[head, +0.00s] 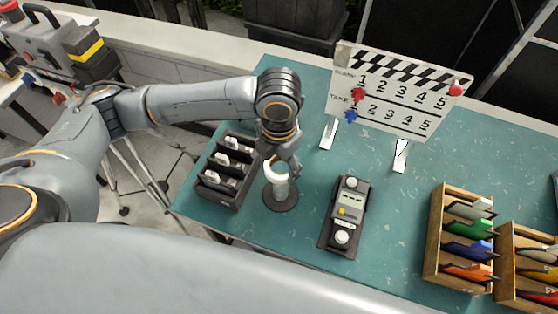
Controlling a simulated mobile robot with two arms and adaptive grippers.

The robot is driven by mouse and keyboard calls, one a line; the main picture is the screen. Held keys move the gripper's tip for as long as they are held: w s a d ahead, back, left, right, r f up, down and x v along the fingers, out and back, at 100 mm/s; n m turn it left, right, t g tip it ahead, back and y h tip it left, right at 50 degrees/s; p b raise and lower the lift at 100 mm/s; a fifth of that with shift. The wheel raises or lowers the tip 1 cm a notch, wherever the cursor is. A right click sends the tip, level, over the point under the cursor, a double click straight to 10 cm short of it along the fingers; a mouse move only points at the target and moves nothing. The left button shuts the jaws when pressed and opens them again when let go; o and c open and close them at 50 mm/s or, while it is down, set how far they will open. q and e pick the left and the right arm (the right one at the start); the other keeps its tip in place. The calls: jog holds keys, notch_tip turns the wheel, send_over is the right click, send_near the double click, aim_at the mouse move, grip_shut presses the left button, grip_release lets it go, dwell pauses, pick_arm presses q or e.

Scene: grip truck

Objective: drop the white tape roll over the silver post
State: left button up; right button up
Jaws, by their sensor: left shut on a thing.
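The white tape roll (270,172) is a small pale ring near the middle of the head view. My left gripper (283,163) is shut on its far side and points downward. The silver post (281,191) stands upright on a round dark base (282,206) on the teal table. The roll is at the post's upper end in the picture. I cannot tell whether it is around the post or just above it. The gripper and roll hide the post's top. My right gripper is not in view.
A black compartment tray (217,199) stands left of the post. A dark device (345,215) with knobs lies to its right. A clapperboard (395,95) stands behind on white feet. Wooden boxes (436,240) with coloured-handled tools are at the right. The teal table (405,190) has free room between.

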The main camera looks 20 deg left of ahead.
aim_at(279, 190)
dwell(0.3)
pick_arm(q)
jog(key=shift+f, duration=0.3)
jog(key=shift+f, duration=0.3)
dwell(0.5)
jog(key=shift+f+b, duration=0.35)
jog(key=shift+f, duration=0.1)
jog(key=shift+f+b, duration=1.1)
jog(key=shift+f, duration=1.15)
jog(key=shift+f+b, duration=1.65)
jog(key=shift+f, duration=1.7)
jog(key=shift+f, duration=0.15)
